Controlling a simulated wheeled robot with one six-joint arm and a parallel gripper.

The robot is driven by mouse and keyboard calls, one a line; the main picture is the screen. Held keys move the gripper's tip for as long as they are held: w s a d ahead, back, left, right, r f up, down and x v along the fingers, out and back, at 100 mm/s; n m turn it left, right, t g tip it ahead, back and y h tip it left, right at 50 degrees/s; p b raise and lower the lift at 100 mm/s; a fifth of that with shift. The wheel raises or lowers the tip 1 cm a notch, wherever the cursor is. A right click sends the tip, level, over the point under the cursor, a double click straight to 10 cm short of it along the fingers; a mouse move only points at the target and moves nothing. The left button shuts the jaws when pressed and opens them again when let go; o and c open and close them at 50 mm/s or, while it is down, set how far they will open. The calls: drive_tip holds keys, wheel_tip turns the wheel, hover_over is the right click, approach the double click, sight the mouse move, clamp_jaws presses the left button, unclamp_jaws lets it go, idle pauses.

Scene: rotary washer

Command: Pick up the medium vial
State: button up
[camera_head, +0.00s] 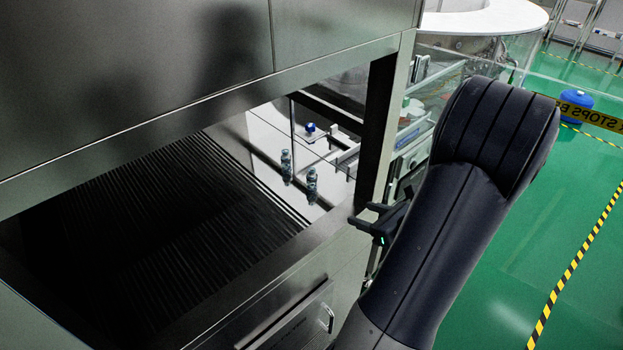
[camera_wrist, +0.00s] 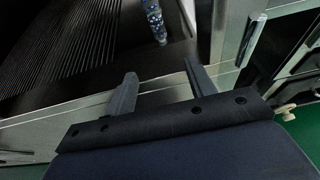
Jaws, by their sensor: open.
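Two small clear vials, one farther back (camera_head: 286,162) and one nearer (camera_head: 311,183), stand upright on the shiny surface inside the cabinet opening in the head view. I cannot tell which is the medium one. In the wrist view a bluish vial (camera_wrist: 153,18) shows at the top, partly cut off, beyond the fingertips. My gripper (camera_head: 361,214) is at the right edge of the opening in the head view, to the right of and below the vials. In the wrist view my gripper (camera_wrist: 159,72) has its fingers apart with nothing between them.
A dark ribbed surface (camera_head: 170,215) fills the left of the opening. The metal frame post (camera_head: 376,130) stands close to my gripper, and the sill (camera_head: 290,255) runs below it. A small blue-topped object (camera_head: 310,128) stands behind the vials. Open green floor (camera_head: 520,230) lies at the right.

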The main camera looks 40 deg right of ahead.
sight(316, 182)
drive_tip(key=w, duration=0.4)
drive_tip(key=w+a+p, duration=0.1)
drive_tip(key=w, duration=0.4)
drive_tip(key=w+a+p, duration=0.1)
drive_tip(key=w, duration=0.3)
drive_tip(key=shift+w, duration=0.4)
drive_tip(key=shift+p+x, duration=0.55)
drive_tip(key=shift+x, duration=2.2)
drive_tip(key=shift+r, duration=0.1)
drive_tip(key=shift+c, duration=0.4)
drive_tip(key=c, duration=0.9)
drive_tip(key=shift+r, duration=0.1)
drive_tip(key=shift+c, duration=0.4)
